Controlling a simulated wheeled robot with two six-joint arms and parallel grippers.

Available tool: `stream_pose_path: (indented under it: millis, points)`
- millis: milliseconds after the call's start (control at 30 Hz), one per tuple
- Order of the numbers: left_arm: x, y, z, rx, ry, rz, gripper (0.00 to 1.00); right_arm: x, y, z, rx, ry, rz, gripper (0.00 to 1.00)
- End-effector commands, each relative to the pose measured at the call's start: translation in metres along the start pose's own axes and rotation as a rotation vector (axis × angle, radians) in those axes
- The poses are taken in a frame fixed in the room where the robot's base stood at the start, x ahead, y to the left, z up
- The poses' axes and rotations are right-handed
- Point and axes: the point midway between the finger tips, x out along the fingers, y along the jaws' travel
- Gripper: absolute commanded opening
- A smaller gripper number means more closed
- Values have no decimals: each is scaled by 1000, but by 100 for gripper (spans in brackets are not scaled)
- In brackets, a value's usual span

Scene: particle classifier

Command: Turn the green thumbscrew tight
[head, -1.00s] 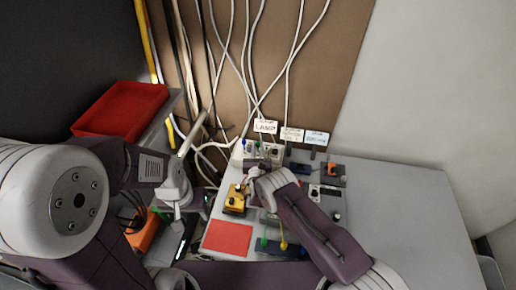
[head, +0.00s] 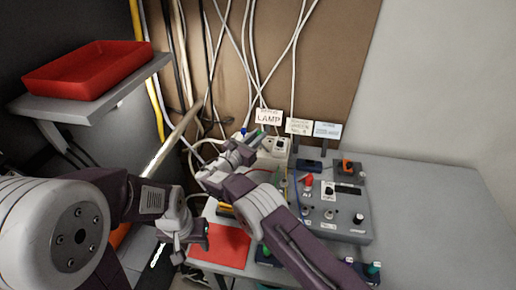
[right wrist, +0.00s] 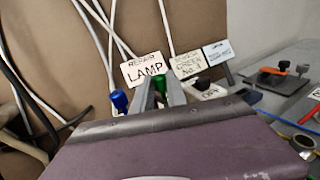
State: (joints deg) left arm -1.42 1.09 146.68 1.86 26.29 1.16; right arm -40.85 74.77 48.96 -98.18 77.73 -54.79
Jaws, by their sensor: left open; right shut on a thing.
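The green thumbscrew (right wrist: 159,83) shows in the right wrist view between the two grey fingers of my right gripper (right wrist: 160,94), which is shut on it. A blue thumbscrew (right wrist: 119,101) stands just left of it, outside the fingers. In the head view, my right gripper (head: 251,146) reaches to the back of the bench by the lamp unit (head: 276,147), and its fingers partly hide the green thumbscrew. My left gripper (head: 188,243) is open and empty, low at the left, beside the red mat.
A "REPAIR LAMP" card (head: 269,118) and two other cards stand behind. A grey control box (head: 338,212) with knobs is at the right. A red mat (head: 219,244) lies in front; a red tray (head: 93,70) sits on a shelf at left. Cables hang behind. The bench's right side is clear.

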Motion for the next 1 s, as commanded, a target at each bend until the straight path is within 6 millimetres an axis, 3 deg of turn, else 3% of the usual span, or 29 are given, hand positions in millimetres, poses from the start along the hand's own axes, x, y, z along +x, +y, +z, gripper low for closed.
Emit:
stream_pose_path:
  millis: [33, 133, 600, 633, 700, 1000]
  points:
    - [11, 0, 1, 0, 0, 0, 45, 0, 0, -5, 4, -2, -10, 0]
    - [16, 0, 2, 0, 0, 0, 45, 0, 1, -2, 2, -1, -24, 0]
    - [18, 0, 2, 0, 0, 0, 45, 0, 1, 2, 1, -3, -35, 0]
    - [18, 0, 2, 0, 0, 0, 45, 0, 1, 2, 1, -3, -35, 21]
    - [18, 0, 2, 0, 0, 0, 45, 0, 1, 2, 1, -3, -35, 40]
    - [18, 0, 2, 0, 0, 0, 45, 0, 1, 1, 0, -2, -35, 40]
